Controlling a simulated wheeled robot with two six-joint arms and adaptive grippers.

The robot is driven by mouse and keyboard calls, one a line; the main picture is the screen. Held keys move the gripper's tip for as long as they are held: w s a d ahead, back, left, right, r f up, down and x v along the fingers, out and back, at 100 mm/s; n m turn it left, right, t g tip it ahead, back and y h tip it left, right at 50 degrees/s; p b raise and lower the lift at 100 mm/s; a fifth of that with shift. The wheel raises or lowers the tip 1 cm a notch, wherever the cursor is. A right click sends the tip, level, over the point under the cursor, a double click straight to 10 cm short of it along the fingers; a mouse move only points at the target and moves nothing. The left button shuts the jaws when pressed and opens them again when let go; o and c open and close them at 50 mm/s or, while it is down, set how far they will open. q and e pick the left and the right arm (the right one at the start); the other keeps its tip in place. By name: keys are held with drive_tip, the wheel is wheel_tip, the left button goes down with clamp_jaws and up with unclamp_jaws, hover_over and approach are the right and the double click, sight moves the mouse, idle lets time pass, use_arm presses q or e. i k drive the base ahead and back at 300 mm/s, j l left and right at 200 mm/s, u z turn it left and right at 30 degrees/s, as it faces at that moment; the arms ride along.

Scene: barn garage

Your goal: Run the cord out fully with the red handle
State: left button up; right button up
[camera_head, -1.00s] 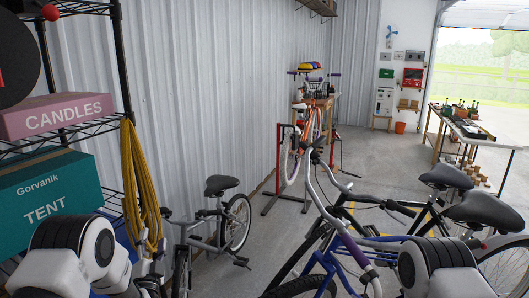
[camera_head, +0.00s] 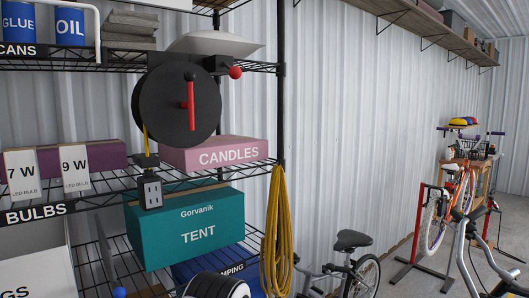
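A black cord reel (camera_head: 170,112) hangs at the front of the shelf rack in the head view. On its face is an upright red handle (camera_head: 191,103). A red ball knob (camera_head: 236,72) sticks out at the reel's upper right. A short piece of yellow cord (camera_head: 145,133) comes down from the reel to a black outlet box (camera_head: 150,188), which hangs in front of the teal tent box. A white and black piece of my arm shows at the bottom edge, away from the reel. Neither gripper's fingers are in view.
The wire shelf rack (camera_head: 282,100) holds a pink candles box (camera_head: 212,154), a teal tent box (camera_head: 190,230) and bulb boxes. A coiled yellow cord (camera_head: 277,235) hangs on its right post. Bicycles (camera_head: 352,262) stand at the right on the floor.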

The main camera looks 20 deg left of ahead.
sight(180, 104)
drive_tip(key=u, duration=1.2)
